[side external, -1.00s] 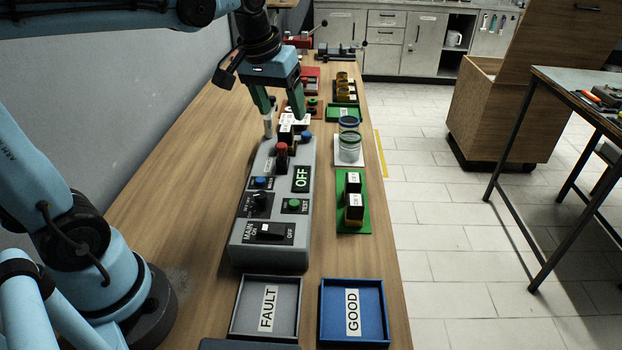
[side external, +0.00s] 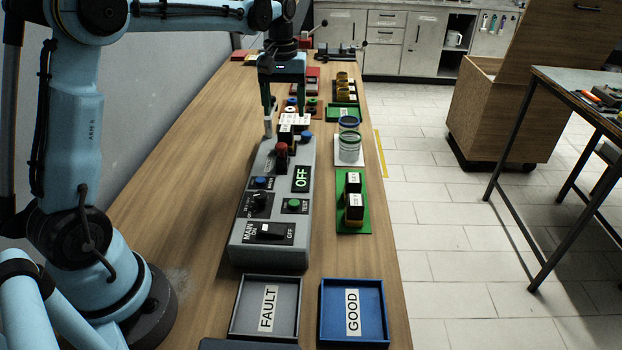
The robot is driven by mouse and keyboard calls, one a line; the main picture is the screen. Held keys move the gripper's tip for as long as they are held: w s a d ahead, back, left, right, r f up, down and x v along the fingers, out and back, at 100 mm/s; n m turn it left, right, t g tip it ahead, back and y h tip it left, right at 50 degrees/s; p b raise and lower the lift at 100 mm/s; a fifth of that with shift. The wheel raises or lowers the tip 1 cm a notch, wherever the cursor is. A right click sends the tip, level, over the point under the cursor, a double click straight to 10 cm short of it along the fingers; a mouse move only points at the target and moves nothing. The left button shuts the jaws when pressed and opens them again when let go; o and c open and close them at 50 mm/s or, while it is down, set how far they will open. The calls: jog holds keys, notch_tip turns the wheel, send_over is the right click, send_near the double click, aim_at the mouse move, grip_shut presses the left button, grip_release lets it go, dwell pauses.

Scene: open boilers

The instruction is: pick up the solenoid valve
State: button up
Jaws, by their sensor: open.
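Two black blocks with white labels and brass-coloured lower parts, which look like solenoid valves, stand on a green tray (side external: 345,224) right of the test console: a nearer valve (side external: 354,208) and a farther valve (side external: 353,182). Another black block with a white label (side external: 286,133) is at the far end of the grey console (side external: 270,255); I cannot tell if it is also a valve. My gripper (side external: 284,110) is open, fingers pointing down, over or just behind that far end. It appears empty. Its exact height above the block is unclear.
Glass jars (side external: 349,148) stand on a white mat beside the console. Brass-coloured parts (side external: 342,88) stand farther back. A grey FAULT tray (side external: 239,318) and a blue GOOD tray (side external: 383,318) lie in front. The table left of the console is clear.

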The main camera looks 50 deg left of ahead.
aim_at(285, 128)
jog(key=shift+f, duration=3.95)
grip_shut()
jog(key=shift+r, duration=0.15)
